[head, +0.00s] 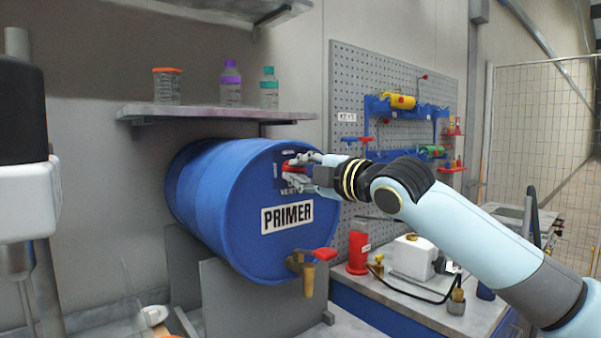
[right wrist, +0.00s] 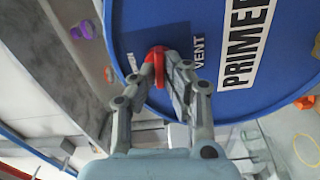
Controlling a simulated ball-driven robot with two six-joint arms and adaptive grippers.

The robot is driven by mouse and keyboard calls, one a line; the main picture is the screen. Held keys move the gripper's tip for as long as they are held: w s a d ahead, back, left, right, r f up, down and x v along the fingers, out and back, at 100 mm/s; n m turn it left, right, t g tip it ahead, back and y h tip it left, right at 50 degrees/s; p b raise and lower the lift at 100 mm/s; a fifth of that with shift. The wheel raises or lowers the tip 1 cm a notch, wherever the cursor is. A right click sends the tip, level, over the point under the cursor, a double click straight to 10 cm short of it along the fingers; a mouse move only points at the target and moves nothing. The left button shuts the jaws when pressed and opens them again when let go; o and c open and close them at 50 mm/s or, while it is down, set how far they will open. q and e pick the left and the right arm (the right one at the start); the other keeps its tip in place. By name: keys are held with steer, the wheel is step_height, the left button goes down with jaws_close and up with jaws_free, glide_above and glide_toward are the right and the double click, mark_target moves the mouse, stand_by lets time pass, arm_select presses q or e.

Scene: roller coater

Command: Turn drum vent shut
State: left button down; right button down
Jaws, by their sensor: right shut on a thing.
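A blue drum (head: 225,190) marked PRIMER lies on its side on a grey cradle, its round end facing me. The red vent handle (head: 292,167) is near the top of that end, by a dark label. My right gripper (head: 296,170) reaches in from the right and is shut on the vent handle. In the right wrist view the two fingers (right wrist: 160,85) close around the red vent handle (right wrist: 157,62), next to the word VENT on the drum face (right wrist: 200,25). The fingers hide part of the handle and label. My left gripper is not in view.
A brass tap with a red handle (head: 317,254) sticks out low on the drum end. A shelf (head: 215,113) with several bottles hangs above the drum. A pegboard (head: 380,75) with rollers and a blue bench (head: 385,318) with a red bottle (head: 358,252) stand to the right.

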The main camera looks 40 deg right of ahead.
steer(key=shift+n, duration=0.7)
steer(key=c, duration=1.4)
jaws_free()
steer(key=s, duration=0.7)
steer(key=shift+s+d, duration=0.2)
steer(key=shift+s, duration=0.05)
steer(key=shift+n, duration=0.3)
